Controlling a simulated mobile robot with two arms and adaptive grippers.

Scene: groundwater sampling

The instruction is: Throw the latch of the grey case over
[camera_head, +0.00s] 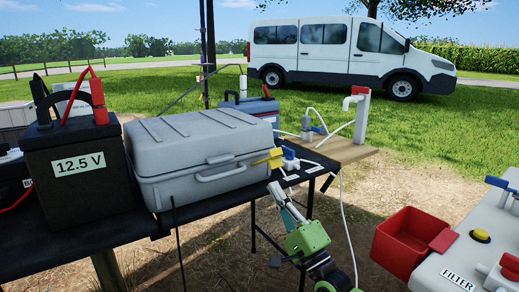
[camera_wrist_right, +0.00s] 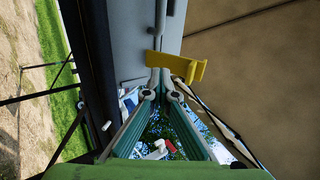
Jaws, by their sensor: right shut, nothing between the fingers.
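The grey case (camera_head: 172,165) stands closed on the black table, with a handle on its front. Its yellow latch (camera_head: 269,158) sticks out at the right end of the case front. In the right wrist view the yellow latch (camera_wrist_right: 180,65) lies across the picture just beyond the fingertips, against the grey case wall (camera_wrist_right: 135,35). My right gripper (camera_head: 274,187) is shut and empty, a little below the latch. It also shows in the right wrist view (camera_wrist_right: 160,80); whether it touches the latch I cannot tell. My left gripper is not in view.
A black 12.5 V battery (camera_head: 80,175) with red and black clamps stands left of the case. A blue-grey box (camera_head: 248,108) stands behind it. A blue-handled valve (camera_head: 291,157) and tubing lie close right of the latch. A red bin (camera_head: 405,240) is at right.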

